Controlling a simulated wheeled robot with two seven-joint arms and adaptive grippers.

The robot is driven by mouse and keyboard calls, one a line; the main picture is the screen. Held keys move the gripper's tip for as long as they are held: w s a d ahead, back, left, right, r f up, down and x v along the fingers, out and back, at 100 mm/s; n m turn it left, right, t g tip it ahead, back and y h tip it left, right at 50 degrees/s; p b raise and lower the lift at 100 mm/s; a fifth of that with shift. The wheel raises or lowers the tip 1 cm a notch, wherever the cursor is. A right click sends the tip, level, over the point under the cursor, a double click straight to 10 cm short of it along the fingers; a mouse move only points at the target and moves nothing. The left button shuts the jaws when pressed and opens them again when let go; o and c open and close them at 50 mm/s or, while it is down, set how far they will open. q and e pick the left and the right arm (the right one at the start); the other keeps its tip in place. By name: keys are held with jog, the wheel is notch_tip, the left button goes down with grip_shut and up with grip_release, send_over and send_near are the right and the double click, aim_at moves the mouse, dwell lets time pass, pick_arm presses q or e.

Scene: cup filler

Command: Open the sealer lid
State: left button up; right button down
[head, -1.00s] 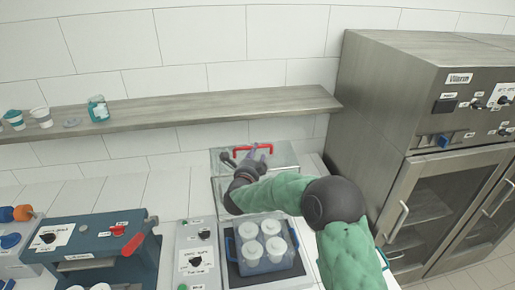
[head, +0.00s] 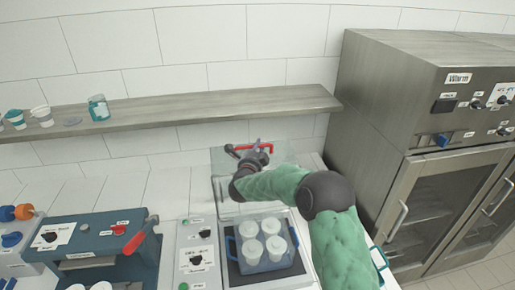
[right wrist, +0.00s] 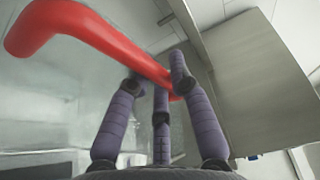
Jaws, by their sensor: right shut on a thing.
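The sealer lid (head: 219,158) is a clear panel with a red handle (head: 233,151). It stands raised at the back of the sealer, close to the wall and tilted up from its base. My right gripper (head: 259,150) is at the right part of the handle and shut on it. In the right wrist view the red handle (right wrist: 85,30) runs from the upper left to between my purple-grey fingers (right wrist: 160,88). The arm hides part of the lid. Below it, the sealer holds a blue tray (head: 238,262) with several white-topped cups (head: 250,250). My left gripper is out of view.
A control panel (head: 198,255) stands left of the tray, and a blue machine with a red lever (head: 140,237) farther left. A wooden shelf (head: 200,108) with cups runs above. A steel warming cabinet (head: 385,110) stands close on the right.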

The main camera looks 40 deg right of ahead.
jog(key=shift+s+a+f+t+h+b, duration=0.2)
jog(key=shift+s+a+b, duration=0.2)
jog(key=shift+s+b, duration=0.55)
jog(key=shift+s+a+f+t+h+b, duration=0.15)
jog(key=shift+s+a+b, duration=0.3)
jog(key=shift+b, duration=0.9)
jog(key=shift+s+a+r+m+h+b, duration=0.1)
jog(key=shift+s+a+m+h+b, duration=0.1)
jog(key=shift+s+b, duration=0.25)
jog(key=shift+s+a+r+m+h+b, duration=0.1)
jog(key=shift+s+a+b, duration=0.1)
jog(key=shift+s+b, duration=0.25)
jog(key=c, duration=1.1)
grip_release()
jog(key=v, duration=1.2)
